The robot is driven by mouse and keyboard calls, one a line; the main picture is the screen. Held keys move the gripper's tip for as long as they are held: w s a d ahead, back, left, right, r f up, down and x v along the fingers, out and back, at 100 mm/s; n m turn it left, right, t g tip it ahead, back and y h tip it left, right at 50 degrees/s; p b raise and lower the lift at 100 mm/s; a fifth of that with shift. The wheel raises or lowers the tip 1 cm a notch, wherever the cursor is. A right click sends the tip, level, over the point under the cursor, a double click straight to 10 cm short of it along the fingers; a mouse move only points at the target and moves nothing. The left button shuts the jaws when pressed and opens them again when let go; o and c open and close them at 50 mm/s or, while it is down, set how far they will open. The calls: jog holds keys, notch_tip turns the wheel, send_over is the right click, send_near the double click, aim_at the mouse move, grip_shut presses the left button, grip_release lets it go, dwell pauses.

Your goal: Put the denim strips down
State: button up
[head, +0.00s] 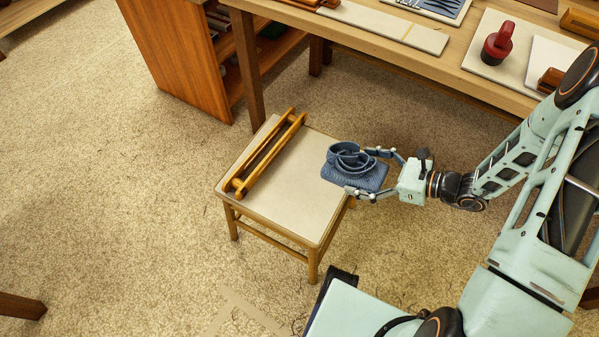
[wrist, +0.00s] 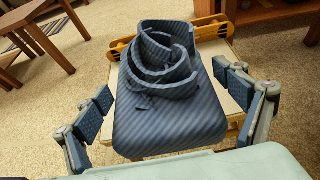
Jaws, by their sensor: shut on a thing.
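The denim strips (head: 348,157) are a blue coiled bundle on a flat blue striped base. In the wrist view the denim strips (wrist: 160,75) fill the middle, between the two fingers. My gripper (head: 368,172) is shut on the denim strips, with a finger along each side of the base in the head view. It holds them over or beside the right edge of a small low stool (head: 290,205); I cannot tell whether the base touches the stool top. In the wrist view my gripper (wrist: 172,110) shows its padded fingers wide apart.
A wooden frame with two bars (head: 265,155) lies along the stool's left side. The middle and front of the stool top are bare. A workbench (head: 440,50) stands behind, holding a red-handled tool (head: 498,42) and boards. Carpet surrounds the stool.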

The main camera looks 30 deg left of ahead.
jog(key=b+x, duration=0.1)
jog(key=x, duration=0.6)
jog(key=shift+a+f, duration=0.15)
jog(key=shift+f, duration=0.15)
jog(key=b, duration=0.2)
send_over(316, 181)
jog(key=f, duration=0.5)
jog(key=shift+d+f, duration=0.2)
jog(key=shift+a+f+b, duration=0.15)
jog(key=shift+f+b, duration=0.3)
jog(key=shift+f, duration=0.45)
jog(key=shift+a+f+b, duration=0.1)
jog(key=shift+f+b, duration=0.3)
jog(key=shift+f, duration=0.5)
jog(key=shift+f, duration=0.25)
jog(key=o, duration=1.1)
jog(key=shift+o, duration=0.2)
jog(key=shift+r, duration=0.1)
